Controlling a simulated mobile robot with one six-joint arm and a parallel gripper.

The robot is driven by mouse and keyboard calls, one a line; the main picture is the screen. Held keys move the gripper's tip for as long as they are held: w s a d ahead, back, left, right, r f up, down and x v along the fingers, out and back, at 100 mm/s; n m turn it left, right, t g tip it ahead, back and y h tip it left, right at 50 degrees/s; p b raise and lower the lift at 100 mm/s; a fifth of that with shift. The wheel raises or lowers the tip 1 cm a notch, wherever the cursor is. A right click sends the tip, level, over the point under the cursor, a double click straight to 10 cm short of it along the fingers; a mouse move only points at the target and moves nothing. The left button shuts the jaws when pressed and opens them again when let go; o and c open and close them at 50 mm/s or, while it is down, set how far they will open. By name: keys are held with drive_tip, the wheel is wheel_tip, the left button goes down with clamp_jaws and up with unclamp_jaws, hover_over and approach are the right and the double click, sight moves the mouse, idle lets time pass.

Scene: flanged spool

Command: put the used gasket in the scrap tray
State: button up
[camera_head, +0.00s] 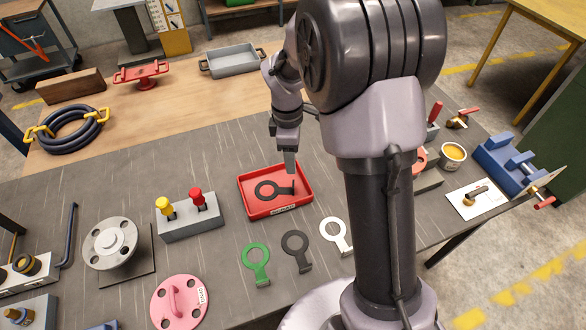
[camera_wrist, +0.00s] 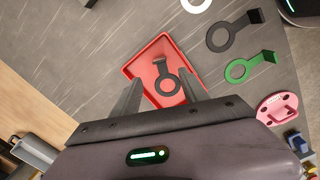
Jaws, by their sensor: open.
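A dark ring-shaped gasket with a tab (camera_head: 273,190) lies flat inside the red scrap tray (camera_head: 246,205). In the wrist view this gasket (camera_wrist: 160,87) lies in the tray (camera_wrist: 142,70), in line with the space between my fingers. My gripper (camera_head: 290,172) is open and empty, pointing down over the right part of the tray near the gasket's tab. In the wrist view my gripper's fingers (camera_wrist: 160,84) are spread apart. I cannot tell whether a fingertip touches the gasket.
A green gasket (camera_head: 256,257), another dark gasket (camera_head: 290,240) and a white gasket (camera_head: 325,228) lie in front of the tray. A grey block with yellow and red knobs (camera_head: 190,222) stands left of it. A flanged spool (camera_head: 108,238) stands further left.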

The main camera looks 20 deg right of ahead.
drive_tip(key=s+a+r+m+t, duration=0.25)
drive_tip(key=s+r+m, duration=0.25)
drive_tip(key=r, duration=0.6)
drive_tip(key=s+a+r+m+t+y, duration=0.1)
drive_tip(key=s+a+r+m, duration=0.2)
drive_tip(key=s+m, duration=0.3)
drive_tip(key=s+a+r+m+t+y, duration=0.1)
drive_tip(key=s+a+r+m+t, duration=0.1)
drive_tip(key=s+m, duration=0.4)
drive_tip(key=s+a+r, duration=0.1)
drive_tip(key=s+r, duration=0.1)
drive_tip(key=s, duration=0.3)
drive_tip(key=shift+s+y, duration=0.3)
drive_tip(key=shift+s, duration=0.1)
drive_tip(key=shift+t, duration=0.25)
wheel_tip(320, 180, down, 6)
drive_tip(key=b, duration=0.6)
drive_tip(key=shift+a, duration=0.1)
